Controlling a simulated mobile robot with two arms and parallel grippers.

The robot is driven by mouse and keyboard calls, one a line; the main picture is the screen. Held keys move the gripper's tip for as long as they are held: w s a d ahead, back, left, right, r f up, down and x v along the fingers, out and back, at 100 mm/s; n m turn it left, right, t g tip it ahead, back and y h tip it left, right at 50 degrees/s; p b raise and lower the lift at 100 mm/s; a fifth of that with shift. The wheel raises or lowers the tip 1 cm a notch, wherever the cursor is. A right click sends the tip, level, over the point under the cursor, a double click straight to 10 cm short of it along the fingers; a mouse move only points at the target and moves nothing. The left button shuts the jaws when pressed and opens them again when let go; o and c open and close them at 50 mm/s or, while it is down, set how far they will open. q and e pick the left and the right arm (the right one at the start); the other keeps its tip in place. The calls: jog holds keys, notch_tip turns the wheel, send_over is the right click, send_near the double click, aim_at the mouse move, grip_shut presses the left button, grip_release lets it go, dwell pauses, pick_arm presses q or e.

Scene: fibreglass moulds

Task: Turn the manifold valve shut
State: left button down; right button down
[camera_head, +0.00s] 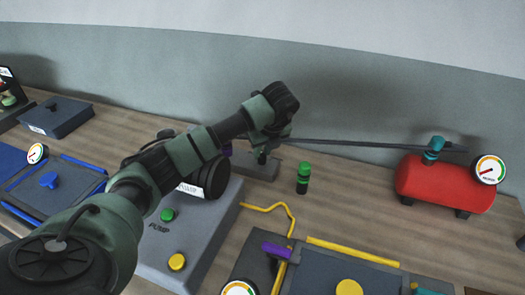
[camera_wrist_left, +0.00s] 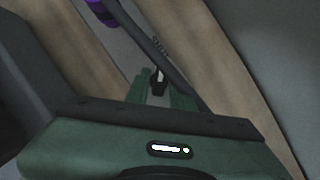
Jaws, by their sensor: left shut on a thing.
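My left gripper (camera_head: 265,146) reaches down over a grey manifold block (camera_head: 262,168) near the back wall. In the left wrist view the green fingers (camera_wrist_left: 160,92) are closed around a small dark part (camera_wrist_left: 159,87), which appears to be the manifold valve's handle. The fingers and arm hide most of it in the head view, so I cannot tell its turn angle. My right gripper is in neither view.
A dark hose (camera_head: 350,143) runs right from near the gripper to a red tank (camera_head: 440,183) with a teal valve (camera_head: 434,148) and gauge (camera_head: 489,169). A green-capped bottle (camera_head: 303,178) stands close right. A grey pump (camera_head: 180,235) sits under my arm.

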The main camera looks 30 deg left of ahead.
pick_arm(q)
jog(key=c, duration=1.4)
grip_release()
jog(key=b+v, duration=0.1)
jog(key=v, duration=0.7)
jog(key=shift+w+r, duration=0.1)
